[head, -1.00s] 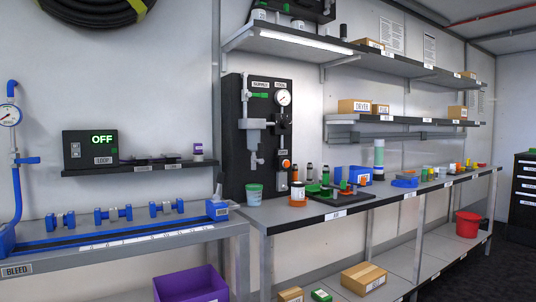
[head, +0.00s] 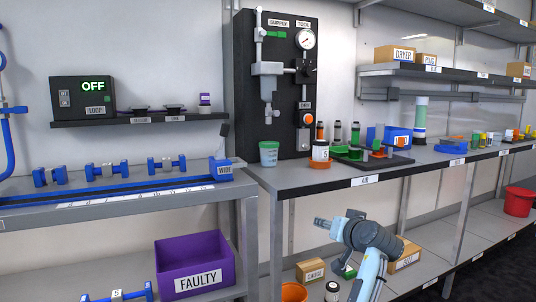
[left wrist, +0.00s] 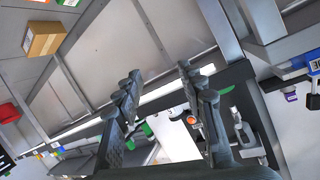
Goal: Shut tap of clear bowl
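A grey filter unit with a pale bowl (head: 267,88) hangs on the black panel (head: 245,140). Its small tap (head: 271,112) is at the bottom, above a teal cup (head: 268,153). The tap's handle position is too small to tell. An arm, seemingly my left, enters the head view from below. Its gripper (head: 335,218) is in front of the bench, below and right of the bowl and apart from it. In the left wrist view my left gripper (left wrist: 158,75) has its fingers spread with nothing between them. The panel appears tilted beyond the right finger. My right gripper is not seen.
The bench front edge (head: 385,177) lies between gripper and panel. An orange-based jar (head: 320,152) and a dark tray (head: 370,160) stand right of the cup. An orange knob (head: 307,118) is on the panel's right. A purple bin (head: 193,265) is low at left.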

